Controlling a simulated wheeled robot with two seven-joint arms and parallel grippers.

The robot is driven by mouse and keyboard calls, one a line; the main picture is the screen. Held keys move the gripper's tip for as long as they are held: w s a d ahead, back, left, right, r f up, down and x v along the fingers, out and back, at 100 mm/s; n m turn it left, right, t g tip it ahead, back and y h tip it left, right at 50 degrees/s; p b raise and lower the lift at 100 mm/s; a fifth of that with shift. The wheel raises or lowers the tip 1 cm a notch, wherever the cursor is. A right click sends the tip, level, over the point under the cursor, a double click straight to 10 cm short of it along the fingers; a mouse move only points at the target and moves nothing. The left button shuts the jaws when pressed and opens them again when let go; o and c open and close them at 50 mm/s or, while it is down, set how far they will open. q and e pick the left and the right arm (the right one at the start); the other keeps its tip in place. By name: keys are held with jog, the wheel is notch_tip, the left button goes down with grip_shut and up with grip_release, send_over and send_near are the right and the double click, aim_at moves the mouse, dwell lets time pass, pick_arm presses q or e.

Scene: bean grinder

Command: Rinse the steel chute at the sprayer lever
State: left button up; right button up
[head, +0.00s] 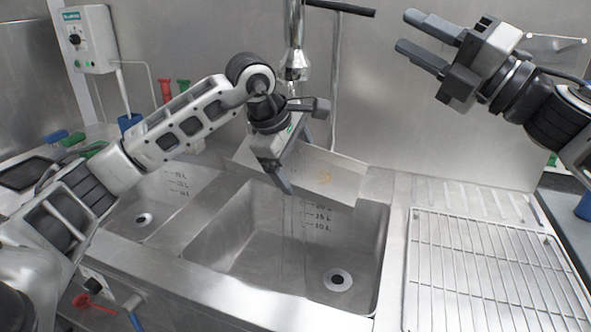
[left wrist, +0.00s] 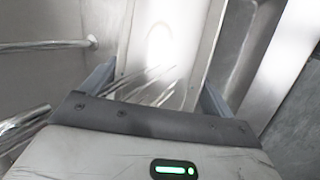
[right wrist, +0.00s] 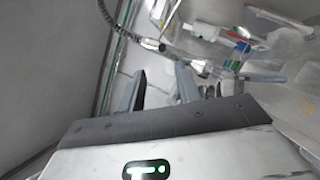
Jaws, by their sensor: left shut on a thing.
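The steel chute (head: 335,178) is a pale metal trough held tilted over the back of the middle sink, below the chrome sprayer (head: 294,62). It bears a small yellowish-brown mark. My left gripper (head: 292,165) is shut on it and hides part of it. In the left wrist view the chute (left wrist: 165,35) lies between the fingers, with thin water-like streaks across it. The sprayer lever (head: 340,8) is a dark handle at the top. My right gripper (head: 408,32) is open and empty, raised to the right of the sprayer; its fingers show apart in the right wrist view (right wrist: 160,80).
The middle sink (head: 290,262) has a drain and litre marks. A second sink (head: 140,215) lies to its left. A wire rack (head: 490,262) covers the right counter. A white control box (head: 90,40) hangs on the left wall. Red-handled and green items crowd the left counter.

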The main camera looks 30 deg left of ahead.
grip_shut()
jog(key=t+y, duration=0.3)
jog(key=t, duration=0.3)
send_near(340, 7)
jog(key=shift+w+a+f+x, duration=0.1)
jog(key=shift+f+x, duration=0.05)
jog(key=shift+x, duration=1.25)
jog(key=shift+w+a+f+x, duration=0.1)
jog(key=shift+f+x, duration=0.1)
jog(key=shift+x, duration=1.2)
